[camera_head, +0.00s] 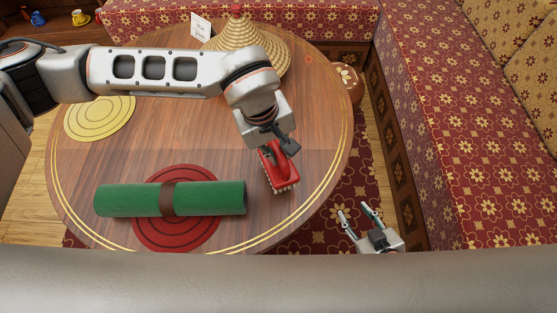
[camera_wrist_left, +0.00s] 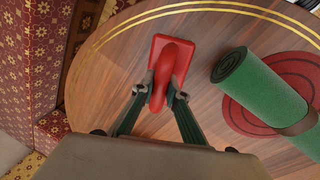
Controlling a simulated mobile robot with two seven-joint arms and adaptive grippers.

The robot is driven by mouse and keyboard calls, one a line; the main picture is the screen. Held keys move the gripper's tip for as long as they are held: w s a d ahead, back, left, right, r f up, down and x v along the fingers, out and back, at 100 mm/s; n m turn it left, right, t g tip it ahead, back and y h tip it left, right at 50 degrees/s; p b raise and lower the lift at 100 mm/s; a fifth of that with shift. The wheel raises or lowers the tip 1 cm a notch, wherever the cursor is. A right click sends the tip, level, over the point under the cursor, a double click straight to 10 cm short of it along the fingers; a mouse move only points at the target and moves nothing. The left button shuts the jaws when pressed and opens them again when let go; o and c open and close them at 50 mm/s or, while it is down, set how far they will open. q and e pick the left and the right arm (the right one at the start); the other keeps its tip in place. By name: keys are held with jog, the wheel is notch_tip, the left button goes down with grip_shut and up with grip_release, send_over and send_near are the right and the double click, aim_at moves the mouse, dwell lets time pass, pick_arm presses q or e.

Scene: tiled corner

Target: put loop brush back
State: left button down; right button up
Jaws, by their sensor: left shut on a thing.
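The red loop brush (camera_head: 282,177) has pale bristles underneath and is at the right side of the round wooden table. My left gripper (camera_head: 276,146) is shut on its handle. In the left wrist view the brush (camera_wrist_left: 164,51) shows its red back and raised handle, with a finger of the left gripper (camera_wrist_left: 160,94) on each side of the handle. I cannot tell whether the bristles touch the table. My right gripper (camera_head: 361,216) is open and empty, beyond the table's lower right edge.
A green roll with a brown band (camera_head: 215,198) lies across a red round mat (camera_head: 178,238). A yellow round mat (camera_head: 100,117) and a woven cone lid (camera_head: 245,40) are farther back. A patterned bench (camera_head: 450,150) bounds the right side.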

pick_arm(q)
jog(key=shift+f, duration=2.3)
pick_arm(e)
jog(key=shift+s+f, duration=0.35)
jog(key=shift+f, duration=0.15)
pick_arm(q)
jog(key=c, duration=2)
grip_release()
jog(key=shift+f+b, duration=0.1)
jog(key=shift+b, duration=0.2)
pick_arm(e)
jog(key=shift+r, duration=0.1)
